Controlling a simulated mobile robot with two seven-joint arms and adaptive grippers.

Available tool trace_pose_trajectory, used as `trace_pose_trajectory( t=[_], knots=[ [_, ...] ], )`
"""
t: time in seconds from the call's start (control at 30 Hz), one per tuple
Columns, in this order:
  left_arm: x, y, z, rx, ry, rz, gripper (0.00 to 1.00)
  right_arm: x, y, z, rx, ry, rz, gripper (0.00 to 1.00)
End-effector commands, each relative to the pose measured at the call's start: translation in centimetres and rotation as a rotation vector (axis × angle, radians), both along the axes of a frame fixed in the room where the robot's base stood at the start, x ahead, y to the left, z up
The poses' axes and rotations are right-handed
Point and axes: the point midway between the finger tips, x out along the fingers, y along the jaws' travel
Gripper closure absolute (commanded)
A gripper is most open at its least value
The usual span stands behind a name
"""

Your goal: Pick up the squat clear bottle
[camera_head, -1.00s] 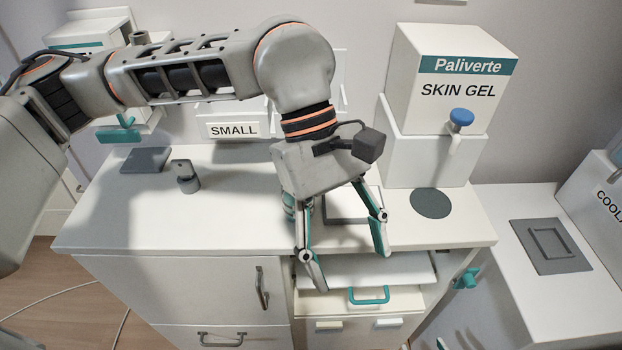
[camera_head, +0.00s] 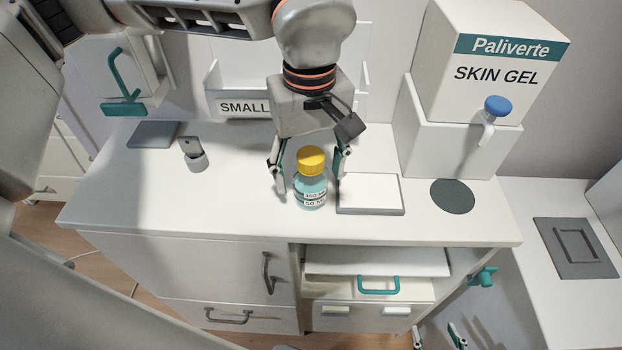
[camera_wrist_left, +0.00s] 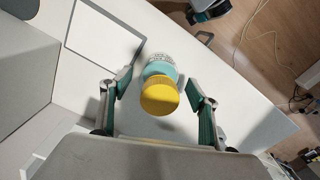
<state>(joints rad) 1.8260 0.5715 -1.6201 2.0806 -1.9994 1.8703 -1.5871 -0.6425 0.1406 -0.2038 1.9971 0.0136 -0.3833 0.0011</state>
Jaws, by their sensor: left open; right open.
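A squat clear bottle (camera_head: 312,188) with a yellow cap, teal contents and a printed white label stands upright on the white counter (camera_head: 240,205). In the left wrist view the bottle (camera_wrist_left: 160,92) appears cap-first between the fingers. My left gripper (camera_head: 307,182) is open, reaching down from behind, with one finger on each side of the bottle. In the left wrist view its fingers (camera_wrist_left: 159,88) show gaps to the bottle on both sides. My right gripper (camera_head: 437,335) is open and empty, low at the bottom edge, in front of the cabinet.
A white framed pad (camera_head: 370,193) lies close right of the bottle. A dark round disc (camera_head: 452,196) and the skin gel dispenser (camera_head: 490,85) are further right. A small grey holder (camera_head: 194,155) and dark square pad (camera_head: 154,135) are at left. The counter's front-left is clear.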

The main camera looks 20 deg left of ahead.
Motion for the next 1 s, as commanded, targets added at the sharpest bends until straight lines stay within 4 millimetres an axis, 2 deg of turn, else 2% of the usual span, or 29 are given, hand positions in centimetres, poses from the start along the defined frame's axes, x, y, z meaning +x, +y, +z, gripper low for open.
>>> trace_pose_trajectory(
  t=[0.03, 0.17, 0.43, 0.6, 0.67, 0.7, 1.0],
  knots=[
    [-0.1, 0.0, -0.8, 0.000, 0.003, -0.001, 0.39, -0.1, 0.0, -0.1, -0.001, 0.002, 0.000, 0.49],
    [0.0, 0.0, -1.9, -0.001, 0.001, -0.002, 0.39, -0.1, 0.0, -0.2, -0.001, 0.002, 0.000, 0.49],
    [0.0, -0.1, -2.1, -0.002, -0.001, -0.001, 0.39, 0.3, 0.0, 0.1, -0.002, -0.007, 0.001, 0.49],
    [0.0, -0.1, -2.1, -0.001, 0.000, -0.001, 0.82, 0.6, 0.0, 0.3, -0.001, -0.012, 0.000, 0.49],
    [0.0, -0.1, -2.1, -0.001, 0.000, -0.001, 0.82, 0.7, 0.0, 0.4, -0.001, -0.013, 0.000, 0.49],
    [0.0, -0.1, -2.0, -0.002, -0.001, -0.001, 0.85, 0.7, 0.0, 0.4, 0.000, -0.014, 0.000, 0.49],
    [0.0, -0.1, -1.7, -0.002, -0.001, -0.001, 0.85, 0.7, 0.0, 0.4, -0.001, -0.014, -0.001, 0.49]
  ],
)
